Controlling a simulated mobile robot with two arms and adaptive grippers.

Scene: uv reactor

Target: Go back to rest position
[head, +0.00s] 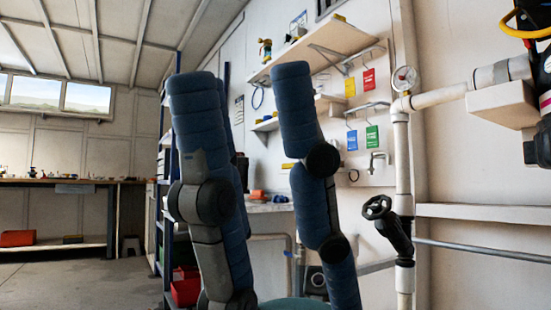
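My two arms stand raised in the middle of the head view, as blue padded links with grey and black joints. The left one has a grey elbow joint, and the right one has two dark round joints. I cannot make out the fingers of my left gripper; a dark part behind the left arm is too hidden to tell. My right gripper does not show. No held thing is visible.
Wall shelves (318,45) and coloured tags hang behind. A blue shelving rack (163,170) with red bins (186,290) is behind my arms. A workbench (60,182) lines the far left; floor before it is clear.

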